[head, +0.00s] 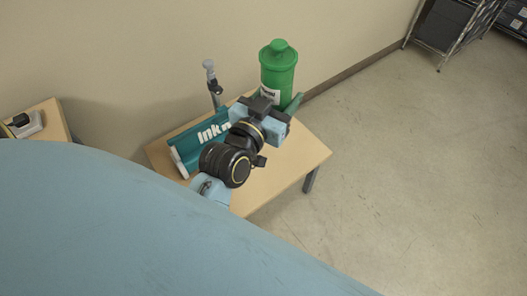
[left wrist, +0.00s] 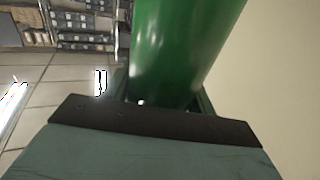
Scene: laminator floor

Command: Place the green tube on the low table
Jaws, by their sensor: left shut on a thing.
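The green tube (head: 278,72) is a bright green cylinder with a domed cap and a white label, upright at the back of the low table (head: 265,185) in the head view. My left gripper (head: 289,103) reaches over the table and is shut on the tube's lower part. In the left wrist view the tube (left wrist: 182,45) fills the space between the fingers. The tube's bottom is hidden behind the gripper, so I cannot tell whether it touches the tabletop. My right gripper is not in view.
A teal box with white lettering (head: 186,151) lies on the table's left side. A grey upright stand (head: 213,82) is behind it. The wall (head: 150,60) is close behind the table. Another wooden surface (head: 48,118) is at far left. Shelving (head: 448,25) stands back right; the floor between is clear.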

